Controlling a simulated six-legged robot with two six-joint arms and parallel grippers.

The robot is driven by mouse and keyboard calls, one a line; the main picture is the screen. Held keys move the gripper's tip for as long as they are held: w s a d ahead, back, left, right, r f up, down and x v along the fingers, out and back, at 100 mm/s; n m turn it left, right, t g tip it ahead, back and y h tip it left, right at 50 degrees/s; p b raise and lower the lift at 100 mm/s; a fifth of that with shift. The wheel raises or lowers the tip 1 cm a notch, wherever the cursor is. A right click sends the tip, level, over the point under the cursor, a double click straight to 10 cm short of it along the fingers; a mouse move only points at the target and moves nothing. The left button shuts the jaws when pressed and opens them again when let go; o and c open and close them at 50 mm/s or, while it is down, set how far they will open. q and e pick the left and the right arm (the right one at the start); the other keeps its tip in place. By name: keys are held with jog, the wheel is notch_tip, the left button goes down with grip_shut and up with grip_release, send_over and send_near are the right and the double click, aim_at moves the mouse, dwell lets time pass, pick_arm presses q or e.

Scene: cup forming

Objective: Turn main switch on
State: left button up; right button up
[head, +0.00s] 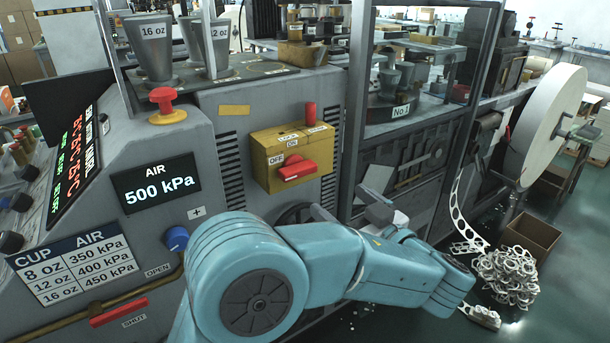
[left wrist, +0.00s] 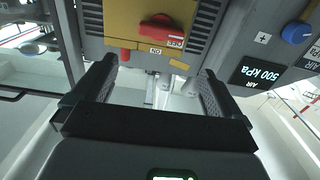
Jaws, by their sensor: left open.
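The main switch is a yellow box (head: 278,158) on the grey machine front, with ON and OFF labels. Its red handle (head: 298,171) lies roughly level near the box's lower edge, beside the OFF label. A red upright lever (head: 310,114) stands at the box's upper right. In the left wrist view the yellow box (left wrist: 120,22), red handle (left wrist: 160,27) and red lever (left wrist: 124,56) appear upside down.
Left of the box are a red emergency-style knob (head: 166,105), an AIR display (head: 156,188) reading 500 kPa and a blue knob (head: 176,238). A grey frame post (head: 355,110) stands right of the box. A white reel (head: 545,125) and scrap pile (head: 509,277) lie further right.

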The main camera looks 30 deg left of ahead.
aim_at(302, 172)
pick_arm(q)
jog(key=p+x, duration=0.2)
jog(key=x, duration=1)
jog(key=shift+a, duration=0.4)
jog(key=shift+w+a, duration=0.3)
jog(key=shift+a, duration=0.15)
jog(key=c, duration=0.7)
